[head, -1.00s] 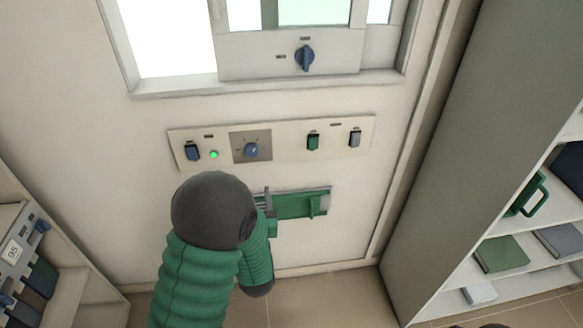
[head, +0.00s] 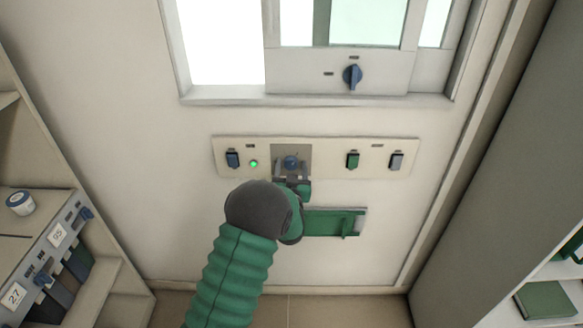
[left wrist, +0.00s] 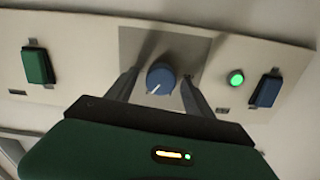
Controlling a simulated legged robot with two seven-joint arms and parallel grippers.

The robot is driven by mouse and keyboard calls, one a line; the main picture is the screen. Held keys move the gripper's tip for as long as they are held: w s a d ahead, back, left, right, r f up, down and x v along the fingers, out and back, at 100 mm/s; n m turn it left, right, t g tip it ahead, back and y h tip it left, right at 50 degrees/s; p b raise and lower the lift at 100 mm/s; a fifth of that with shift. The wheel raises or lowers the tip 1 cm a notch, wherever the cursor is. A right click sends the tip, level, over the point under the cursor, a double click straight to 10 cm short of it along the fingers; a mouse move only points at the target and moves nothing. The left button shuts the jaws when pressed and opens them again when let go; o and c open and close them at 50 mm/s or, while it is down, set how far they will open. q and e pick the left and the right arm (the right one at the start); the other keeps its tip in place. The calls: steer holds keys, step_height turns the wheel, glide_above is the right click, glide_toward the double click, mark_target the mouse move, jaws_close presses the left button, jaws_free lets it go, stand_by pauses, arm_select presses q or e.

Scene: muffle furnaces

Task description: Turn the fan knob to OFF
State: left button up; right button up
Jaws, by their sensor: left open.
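A round blue knob (head: 291,163) with a pale pointer line sits on a grey square plate (head: 306,151) in the wall panel. It also shows in the left wrist view (left wrist: 161,78), where its pointer line runs toward the lower left. My left gripper (head: 291,172) is open at the plate, and its two fingers stand on either side of the knob, apart from it in the left wrist view (left wrist: 160,88). The knob's markings are too small to read. A second blue knob (head: 352,76) sits higher, on the window's lower frame. My right gripper is not in view.
The panel (head: 325,158) also holds a blue switch (head: 233,159), a lit green lamp (head: 253,163), a green switch (head: 352,160) and a grey switch (head: 396,160). Shelves stand left and right.

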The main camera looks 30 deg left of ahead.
arm_select(q)
steer(key=shift+c, duration=0.4)
jaws_close()
